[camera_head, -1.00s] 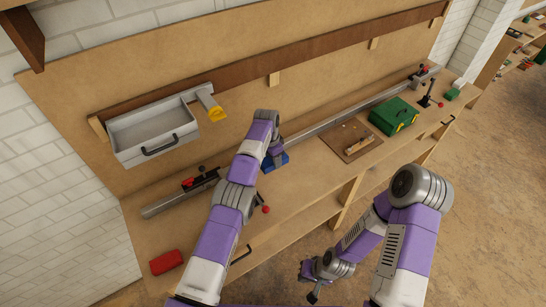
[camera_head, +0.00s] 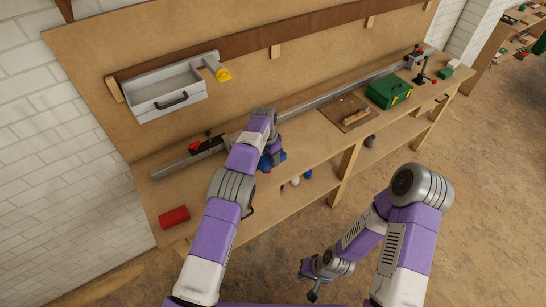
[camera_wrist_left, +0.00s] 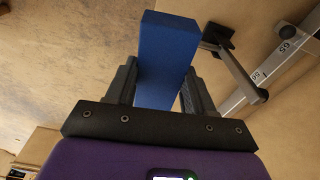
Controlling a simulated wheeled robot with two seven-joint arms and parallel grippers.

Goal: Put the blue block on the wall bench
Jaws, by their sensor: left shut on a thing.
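The blue block (camera_head: 280,158) is between the jaws of my left gripper (camera_head: 271,157) near the front edge of the wall bench (camera_head: 160,196). In the left wrist view the block (camera_wrist_left: 166,45) is gripped between both fingers of the left gripper (camera_wrist_left: 158,88) and sticks out beyond them. Floor shows to its left and pale bench wood to its right. My forearm hides part of the bench. In the head view I cannot tell the block's height relative to the bench top. My right gripper (camera_head: 312,279) hangs low over the floor, far from the block; its jaws are too small to read.
A grey rail (camera_head: 335,95) with clamps runs along the bench. A red box (camera_head: 174,217) lies at its left end. A wooden board (camera_head: 350,122) and green case (camera_head: 388,91) stand to the right. Round items (camera_head: 295,181) show below the top. A wall drawer (camera_head: 170,90) hangs above.

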